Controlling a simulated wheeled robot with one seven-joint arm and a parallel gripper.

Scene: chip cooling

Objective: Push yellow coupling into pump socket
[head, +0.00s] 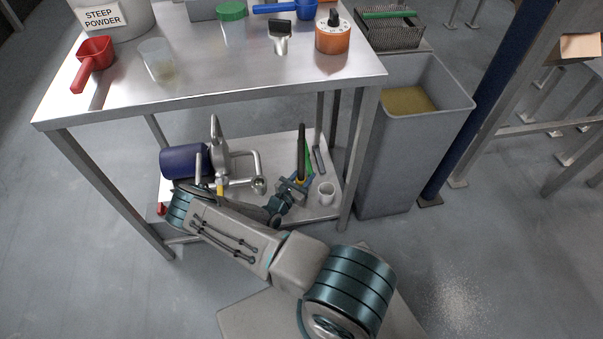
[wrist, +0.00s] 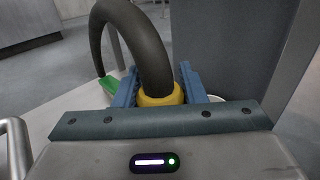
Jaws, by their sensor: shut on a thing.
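My gripper (head: 294,187) is over the lower shelf, right of the pump. In the wrist view, its two blue fingers (wrist: 160,92) are shut on the yellow coupling (wrist: 161,98), a ring at the end of a thick dark hose (wrist: 145,45) that arches up and left. The hose also stands up behind the gripper in the head view (head: 301,148). The pump (head: 187,162), with a dark blue motor and silver pipework (head: 256,165), lies on the shelf left of the gripper. The coupling is apart from the pump. I cannot clearly make out the socket opening.
A white cup (head: 326,192) stands on the shelf (head: 285,143) just right of the gripper. A green object (wrist: 108,86) lies behind the hose. A steel tabletop (head: 215,75) is above, its legs framing the shelf. A grey bin (head: 400,150) stands at the right.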

